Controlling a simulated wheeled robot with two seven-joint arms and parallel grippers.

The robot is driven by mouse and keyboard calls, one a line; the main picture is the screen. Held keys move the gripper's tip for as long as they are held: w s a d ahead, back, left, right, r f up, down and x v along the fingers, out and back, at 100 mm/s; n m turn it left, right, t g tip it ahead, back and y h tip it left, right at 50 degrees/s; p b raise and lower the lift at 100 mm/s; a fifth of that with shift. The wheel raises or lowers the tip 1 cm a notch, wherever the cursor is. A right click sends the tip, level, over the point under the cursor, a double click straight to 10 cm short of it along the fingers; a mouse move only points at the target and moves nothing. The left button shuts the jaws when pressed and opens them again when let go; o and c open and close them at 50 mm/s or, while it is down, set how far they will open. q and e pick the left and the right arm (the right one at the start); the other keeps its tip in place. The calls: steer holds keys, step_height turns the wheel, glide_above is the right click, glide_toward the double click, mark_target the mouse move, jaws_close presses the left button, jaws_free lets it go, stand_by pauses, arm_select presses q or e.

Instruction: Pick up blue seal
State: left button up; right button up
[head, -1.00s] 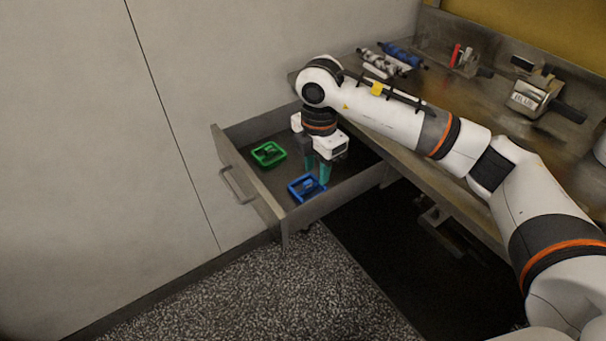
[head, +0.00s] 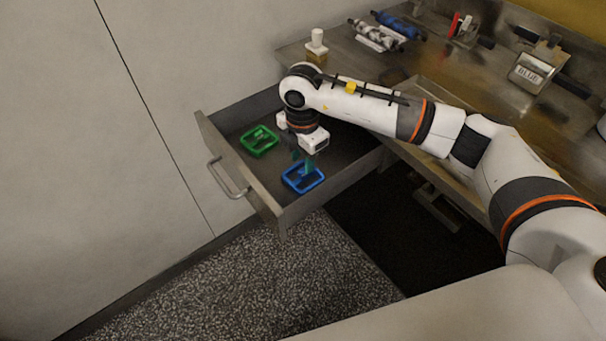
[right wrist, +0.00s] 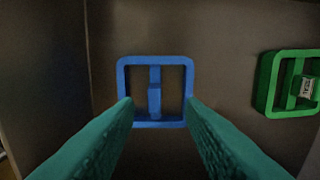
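The blue seal (head: 303,177) is a square blue frame with a crossbar and a small raised grip in its middle. It lies on the floor of the open drawer, near its front right corner. My right gripper (head: 304,161) points down into the drawer, just above the blue seal. In the right wrist view the blue seal (right wrist: 155,91) sits ahead between the two teal fingers (right wrist: 160,108), which are apart and hold nothing. Whether the fingertips touch its frame I cannot tell. My left gripper is not in view.
A green seal (head: 259,140) of like shape lies to the left in the drawer, also in the right wrist view (right wrist: 288,84). The drawer's front wall (head: 240,180) and side walls stand close around.

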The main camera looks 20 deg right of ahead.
mark_target(303, 170)
steer(key=f, duration=0.4)
steer(key=shift+s+f, duration=0.15)
steer(key=shift+s, duration=0.1)
steer(key=shift+c, duration=0.6)
jaws_close()
